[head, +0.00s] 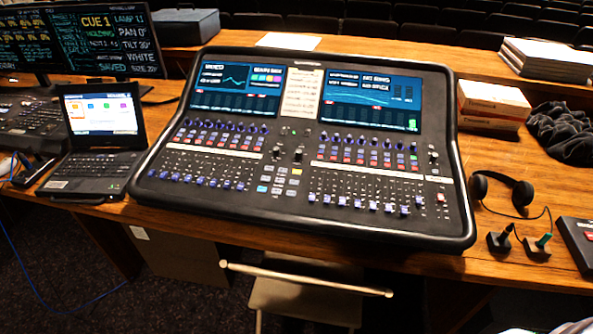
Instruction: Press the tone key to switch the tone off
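The mixing console (300,222) stands on the wooden desk, with two lit screens at its top, rows of knobs and keys, and faders along the front. Its keys include a red and white key (441,198) at the right edge, a green-lit key (413,157) above the right faders, and a cluster of cyan and pale keys (278,180) in the middle. The labels are too small to read, so I cannot tell which is the tone key or whether it is lit. Neither of my grippers shows in the head view.
A small laptop (103,140) stands left of the console, with monitors (80,40) behind. Headphones (503,190), two small upright items (537,246) and a dark box (580,240) lie to the right. A folding chair (305,300) stands in front. White boxes (493,103) are behind right.

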